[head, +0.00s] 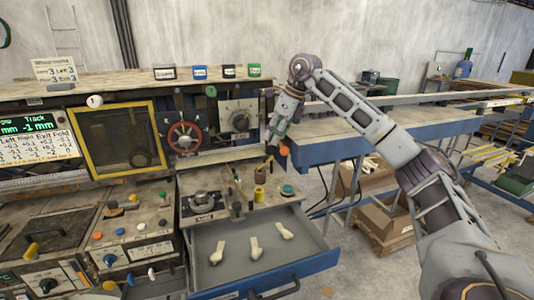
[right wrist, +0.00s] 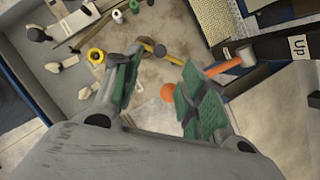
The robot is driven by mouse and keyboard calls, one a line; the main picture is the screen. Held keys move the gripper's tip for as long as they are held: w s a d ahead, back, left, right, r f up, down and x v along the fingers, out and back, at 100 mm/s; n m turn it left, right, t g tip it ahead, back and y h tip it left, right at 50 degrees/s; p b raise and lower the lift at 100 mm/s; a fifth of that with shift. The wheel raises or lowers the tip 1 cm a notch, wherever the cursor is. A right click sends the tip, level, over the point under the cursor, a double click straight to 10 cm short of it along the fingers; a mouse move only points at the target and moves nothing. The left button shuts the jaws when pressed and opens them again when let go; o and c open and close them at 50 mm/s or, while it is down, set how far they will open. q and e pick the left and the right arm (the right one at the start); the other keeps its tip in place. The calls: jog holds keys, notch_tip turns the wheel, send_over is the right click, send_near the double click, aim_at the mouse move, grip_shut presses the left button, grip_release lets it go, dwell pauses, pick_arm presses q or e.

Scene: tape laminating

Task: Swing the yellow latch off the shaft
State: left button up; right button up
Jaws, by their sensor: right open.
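A short yellow piece with a dark rounded end, which looks like the yellow latch (right wrist: 147,44), lies just beyond my fingertips in the right wrist view. A thin bar runs from it toward the right finger. I cannot tell where the shaft is or whether the latch sits on it. In the head view this spot is small, just below my right gripper (head: 275,135). My right gripper, also in the right wrist view (right wrist: 160,66), is open and empty, with green pads apart above the worktop (right wrist: 150,85). My left gripper is out of view.
An orange ball (right wrist: 167,92) and an orange-ended handle (right wrist: 215,70) are near the right finger. An open blue drawer (head: 262,262) with several pale pieces juts out below. A blue table (head: 345,142) stands to the right.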

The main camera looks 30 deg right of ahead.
aim_at(265, 157)
jog(key=shift+p+x, duration=0.35)
jog(key=shift+x, duration=4)
grip_shut()
